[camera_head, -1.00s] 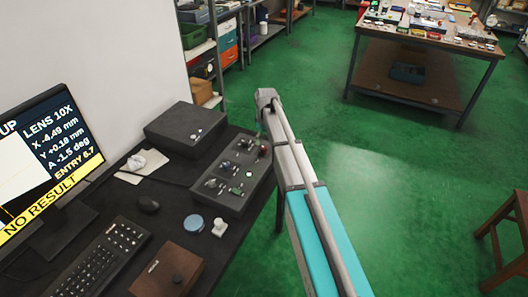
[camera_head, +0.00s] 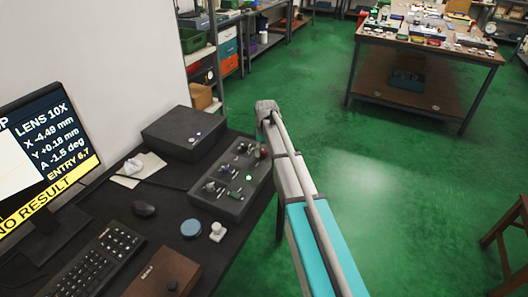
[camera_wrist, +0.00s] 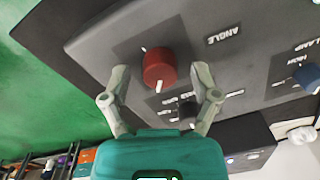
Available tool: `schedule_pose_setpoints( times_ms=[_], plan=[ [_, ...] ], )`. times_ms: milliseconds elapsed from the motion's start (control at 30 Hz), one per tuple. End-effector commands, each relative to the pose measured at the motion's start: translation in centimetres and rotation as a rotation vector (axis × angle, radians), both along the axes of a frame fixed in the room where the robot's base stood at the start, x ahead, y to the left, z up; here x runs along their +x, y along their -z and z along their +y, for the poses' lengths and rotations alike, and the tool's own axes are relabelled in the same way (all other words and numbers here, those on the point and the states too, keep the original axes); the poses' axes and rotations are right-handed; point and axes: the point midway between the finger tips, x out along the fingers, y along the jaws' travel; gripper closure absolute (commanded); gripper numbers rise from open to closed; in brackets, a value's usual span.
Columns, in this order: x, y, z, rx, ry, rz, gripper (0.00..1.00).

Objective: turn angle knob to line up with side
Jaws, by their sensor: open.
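The red angle knob (camera_wrist: 160,68) sits on the dark control box (camera_wrist: 90,30), beside the printed word ANGLE in the wrist view. A white mark shows on the knob's side and another on the panel at its far edge. My gripper (camera_wrist: 162,80) is open, with one finger on each side of the knob and a visible gap to each. In the head view the control box (camera_head: 207,199) stands on the dark desk, and the red knob (camera_head: 261,152) is partly hidden near my arm. The monitor (camera_head: 40,160) reads A -1.5 deg and NO RESULT.
A blue knob (camera_wrist: 307,76) labelled LAMP is on the same panel. In the head view, a dark box (camera_head: 184,133), keyboard (camera_head: 92,262), mouse (camera_head: 144,209) and brown box (camera_head: 160,273) are on the desk.

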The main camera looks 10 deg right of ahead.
Motion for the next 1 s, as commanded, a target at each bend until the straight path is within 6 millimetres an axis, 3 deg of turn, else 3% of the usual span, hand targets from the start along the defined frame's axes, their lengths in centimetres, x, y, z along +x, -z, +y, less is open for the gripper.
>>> schedule_pose_setpoints(
  times_ms=[67,400,500,967,1000],
  plan=[
    [0.00,-0.01,0.00,0.000,0.000,0.000,0.23],
    [-0.01,0.00,-0.01,0.000,0.000,0.000,0.87],
    [-0.01,0.00,-0.01,0.000,0.000,0.000,1.00],
    [-0.02,0.01,0.00,0.000,0.043,0.001,1.00],
    [-0.02,0.01,0.00,0.000,0.043,0.001,0.54]
  ],
)
